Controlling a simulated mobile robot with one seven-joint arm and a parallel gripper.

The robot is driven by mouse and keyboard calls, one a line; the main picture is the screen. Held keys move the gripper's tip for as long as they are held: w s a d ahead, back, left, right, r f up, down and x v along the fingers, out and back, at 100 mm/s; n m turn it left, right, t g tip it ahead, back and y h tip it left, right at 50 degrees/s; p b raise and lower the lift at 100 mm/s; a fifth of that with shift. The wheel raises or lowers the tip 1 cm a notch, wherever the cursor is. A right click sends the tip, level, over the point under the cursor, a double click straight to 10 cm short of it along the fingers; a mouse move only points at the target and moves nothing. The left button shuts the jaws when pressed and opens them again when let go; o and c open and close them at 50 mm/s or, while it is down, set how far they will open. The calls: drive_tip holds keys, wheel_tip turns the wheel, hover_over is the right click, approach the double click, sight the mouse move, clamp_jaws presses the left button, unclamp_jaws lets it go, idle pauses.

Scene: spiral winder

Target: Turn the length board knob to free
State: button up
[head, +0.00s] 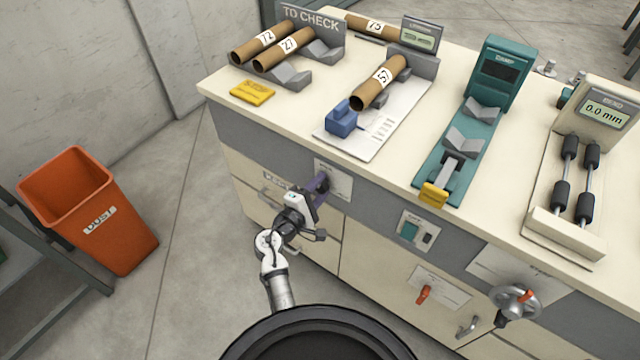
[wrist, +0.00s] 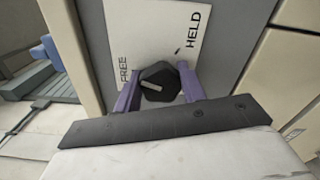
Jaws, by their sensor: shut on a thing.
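The length board knob (wrist: 160,74) is a black, faceted knob on a white label plate (wrist: 150,32) marked FREE at the left and HELD at the upper right in the wrist view. A short pale bar shows on its face; I cannot tell which word it points to. My gripper (wrist: 158,87) is shut on the knob, with one purple finger on each side. In the head view my gripper (head: 318,184) is at the bench's front panel, in front of the same plate (head: 340,180), and hides the knob there.
The bench top (head: 290,110) carries cardboard tubes, a blue block (head: 341,119) on a sheet, a teal stand (head: 497,75) and a gauge reading 0.0 mm (head: 605,112). An orange dust bin (head: 95,220) stands left.

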drive_tip(key=shift+a+n+p, duration=0.1)
drive_tip(key=shift+n+p, duration=0.9)
drive_tip(key=shift+n, duration=0.9)
drive_tip(key=o, duration=1)
drive_tip(key=shift+c, duration=0.2)
drive_tip(key=shift+s, duration=0.1)
